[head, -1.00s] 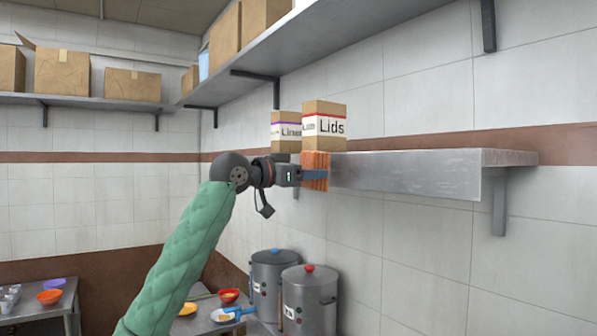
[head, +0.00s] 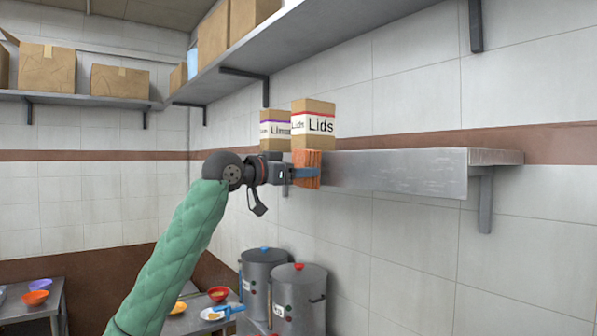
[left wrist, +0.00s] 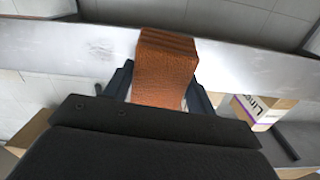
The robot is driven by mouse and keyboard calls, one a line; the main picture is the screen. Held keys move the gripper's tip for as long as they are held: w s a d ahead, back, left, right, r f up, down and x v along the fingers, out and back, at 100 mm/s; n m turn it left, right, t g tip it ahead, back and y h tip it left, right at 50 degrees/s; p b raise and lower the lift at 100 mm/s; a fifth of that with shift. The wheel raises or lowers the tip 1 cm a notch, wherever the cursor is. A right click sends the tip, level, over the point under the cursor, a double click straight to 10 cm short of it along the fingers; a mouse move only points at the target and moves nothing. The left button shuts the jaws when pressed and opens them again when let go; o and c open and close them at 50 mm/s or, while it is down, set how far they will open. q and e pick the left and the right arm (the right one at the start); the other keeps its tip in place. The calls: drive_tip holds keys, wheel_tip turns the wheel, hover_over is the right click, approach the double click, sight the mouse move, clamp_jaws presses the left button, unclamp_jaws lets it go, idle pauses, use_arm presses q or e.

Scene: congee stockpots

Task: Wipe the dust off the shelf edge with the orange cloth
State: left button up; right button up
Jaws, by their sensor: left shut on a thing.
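The orange cloth (head: 308,168) hangs over the front edge of the grey metal shelf (head: 395,174), just below the Lids box. My left gripper (head: 300,172) is shut on the cloth and holds it against the shelf edge. In the left wrist view the cloth (left wrist: 165,72) lies between the two dark fingers and against the shelf face (left wrist: 235,65). A darker smudge, which looks like dust, marks that face (left wrist: 98,48) to the left of the cloth. My right gripper is in neither view.
The Lids box (head: 313,128) and a Linen-like labelled box (head: 275,130) stand on the shelf's left end. A bracket (head: 485,200) supports its right end. Two stockpots (head: 298,300) stand below. A higher shelf (head: 330,42) carries cartons. The shelf top right of the boxes is clear.

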use_arm(q)
drive_tip(key=shift+w+d, duration=0.3)
drive_tip(key=shift+d, duration=0.1)
drive_tip(key=shift+w+d, duration=0.25)
drive_tip(key=shift+d, duration=0.05)
idle(0.4)
drive_tip(key=shift+s+d, duration=0.35)
drive_tip(key=shift+s, duration=0.2)
drive_tip(key=shift+s+d, duration=0.35)
drive_tip(key=shift+s, duration=0.2)
drive_tip(key=shift+s+d, duration=0.65)
drive_tip(key=shift+s, duration=0.25)
drive_tip(key=shift+s+d, duration=0.6)
drive_tip(key=shift+s, duration=0.1)
drive_tip(key=shift+s+d, duration=0.5)
drive_tip(key=shift+s, duration=0.15)
drive_tip(key=shift+s+d+b, duration=0.3)
drive_tip(key=shift+s+d, duration=0.5)
drive_tip(key=shift+s, duration=0.3)
